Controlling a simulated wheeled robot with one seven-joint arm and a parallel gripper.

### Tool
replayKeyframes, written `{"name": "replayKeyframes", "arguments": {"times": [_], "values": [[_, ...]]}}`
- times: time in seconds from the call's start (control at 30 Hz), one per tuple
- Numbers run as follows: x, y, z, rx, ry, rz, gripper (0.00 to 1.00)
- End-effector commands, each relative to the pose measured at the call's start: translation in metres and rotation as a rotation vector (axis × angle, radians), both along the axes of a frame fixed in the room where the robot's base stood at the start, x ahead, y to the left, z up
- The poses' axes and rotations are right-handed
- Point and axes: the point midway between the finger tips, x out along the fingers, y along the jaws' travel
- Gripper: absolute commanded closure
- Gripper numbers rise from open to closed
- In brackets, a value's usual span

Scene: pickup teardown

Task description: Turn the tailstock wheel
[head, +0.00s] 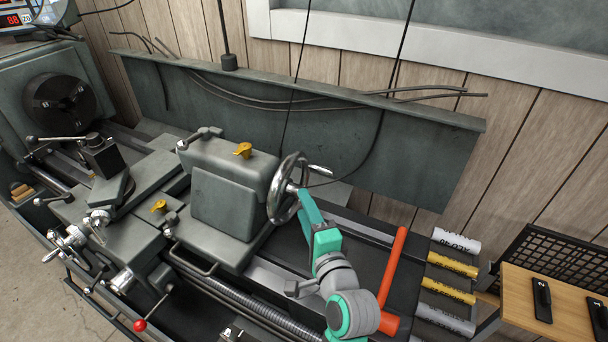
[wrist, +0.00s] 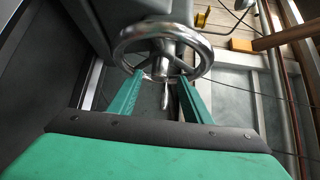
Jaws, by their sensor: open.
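The tailstock wheel (head: 275,200) is a shiny metal handwheel at the right end of the grey tailstock (head: 227,203), with a small crank handle (head: 320,170) jutting from its rim. In the wrist view the wheel (wrist: 203,58) fills the upper middle. My gripper (head: 299,191) is at the near right side of the wheel. In the wrist view its green fingers (wrist: 161,76) are apart, with their tips on either side of the rim's lower part. I cannot tell whether they touch it. The fingertips are partly hidden in the head view.
A red-orange T-shaped bar (head: 393,267) lies on the lathe bed to the right of my arm. Several white and yellow rolls (head: 455,241) and a wooden board with black tools (head: 542,299) are further right. A grey back panel (head: 420,150) stands behind.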

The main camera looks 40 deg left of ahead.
Motion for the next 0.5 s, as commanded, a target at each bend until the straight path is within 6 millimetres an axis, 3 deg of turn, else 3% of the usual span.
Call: {"name": "replayKeyframes", "arguments": {"times": [0.17,0.5], "values": [[0.008,0.013,0.0,0.001,0.002,0.0,0.55],[0.035,0.066,-0.003,0.0,0.001,0.0,0.55]]}}
